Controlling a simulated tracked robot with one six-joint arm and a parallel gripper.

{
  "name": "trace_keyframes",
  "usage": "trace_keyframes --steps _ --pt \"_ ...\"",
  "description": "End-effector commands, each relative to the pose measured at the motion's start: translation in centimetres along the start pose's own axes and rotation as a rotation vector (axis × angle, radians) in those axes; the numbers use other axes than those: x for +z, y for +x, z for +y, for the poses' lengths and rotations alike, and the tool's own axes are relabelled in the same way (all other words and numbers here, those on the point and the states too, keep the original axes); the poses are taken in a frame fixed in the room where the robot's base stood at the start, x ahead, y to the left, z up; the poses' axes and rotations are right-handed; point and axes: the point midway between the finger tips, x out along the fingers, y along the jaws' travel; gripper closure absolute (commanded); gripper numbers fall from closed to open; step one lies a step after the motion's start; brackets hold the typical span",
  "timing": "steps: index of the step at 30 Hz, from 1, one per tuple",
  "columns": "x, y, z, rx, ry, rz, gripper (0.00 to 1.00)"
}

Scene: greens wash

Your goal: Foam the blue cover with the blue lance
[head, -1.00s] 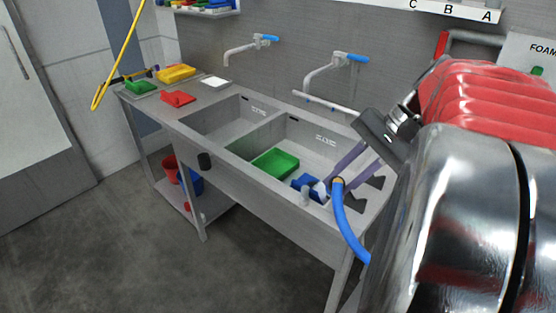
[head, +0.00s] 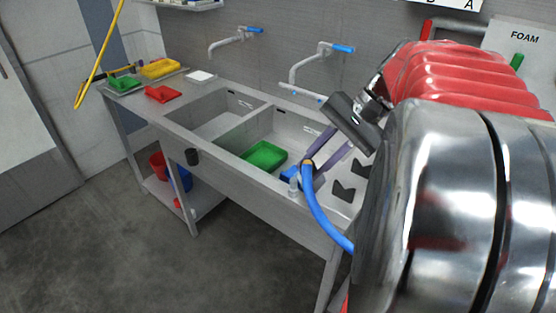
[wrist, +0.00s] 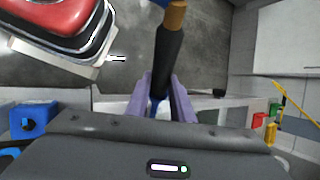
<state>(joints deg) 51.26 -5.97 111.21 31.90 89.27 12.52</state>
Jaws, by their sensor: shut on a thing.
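My gripper (head: 322,152) has purple fingers and is over the right end of the sink bench. It is shut on the lance (wrist: 168,62), which shows in the wrist view as a dark shaft with a brass-coloured end. A blue hose (head: 318,212) hangs from the lance in the head view. A blue piece (head: 289,173), perhaps the blue cover, lies in the right basin beside the green tray (head: 264,155). The hose and fingers partly hide it. I cannot tell whether foam is on it. A blue block (wrist: 33,118) stands at the left of the wrist view.
The left basin (head: 213,120) looks empty. Red (head: 163,94), yellow (head: 160,68) and green (head: 124,84) trays stand on the bench's left end. Two taps with blue levers rise behind the basins. Buckets stand on the lower shelf. The floor in front is clear.

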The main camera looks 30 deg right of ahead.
Motion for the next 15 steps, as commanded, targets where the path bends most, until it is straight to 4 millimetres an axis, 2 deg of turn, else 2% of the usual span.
trace_keyframes --steps 15 --pt "-0.2 0.8 -1.7 -0.001 -0.001 0.001 1.00"
